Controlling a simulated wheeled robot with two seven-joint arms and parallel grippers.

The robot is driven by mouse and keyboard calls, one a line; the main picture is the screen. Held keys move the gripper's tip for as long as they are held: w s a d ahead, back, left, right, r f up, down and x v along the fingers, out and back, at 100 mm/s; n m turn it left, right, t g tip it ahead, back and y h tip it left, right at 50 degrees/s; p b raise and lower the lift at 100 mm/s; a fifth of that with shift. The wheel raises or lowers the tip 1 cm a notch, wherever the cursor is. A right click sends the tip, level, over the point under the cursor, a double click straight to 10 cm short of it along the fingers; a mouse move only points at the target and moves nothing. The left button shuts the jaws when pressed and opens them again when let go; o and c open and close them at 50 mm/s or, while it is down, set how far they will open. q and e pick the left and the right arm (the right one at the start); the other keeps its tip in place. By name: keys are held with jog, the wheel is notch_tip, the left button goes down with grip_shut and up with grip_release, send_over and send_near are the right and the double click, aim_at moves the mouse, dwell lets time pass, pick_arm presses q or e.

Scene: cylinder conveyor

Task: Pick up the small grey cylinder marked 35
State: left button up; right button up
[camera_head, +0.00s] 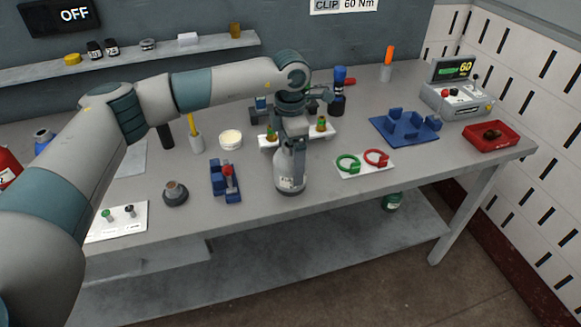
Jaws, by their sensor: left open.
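A light grey cylinder (284,187) stands upright near the table's front edge, at the middle of the picture. It bears a small label too small to read. My left gripper (292,160) points down right at the cylinder, its fingers open and overlapping its upper part. I cannot tell whether the fingers touch it. The gripper hides the cylinder's top. My right gripper is not in view.
A blue fixture (225,181) and a dark round part (175,194) stand to the left on the grey table (255,208). A white plate with green and red rings (363,163) lies to the right. A white rack (268,141) with small parts is behind.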

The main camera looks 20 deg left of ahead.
pick_arm(q)
jog(key=shift+c, duration=0.7)
jog(key=shift+r, duration=0.1)
jog(key=c, duration=1.8)
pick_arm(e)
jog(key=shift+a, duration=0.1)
pick_arm(q)
jog(key=shift+r, duration=0.1)
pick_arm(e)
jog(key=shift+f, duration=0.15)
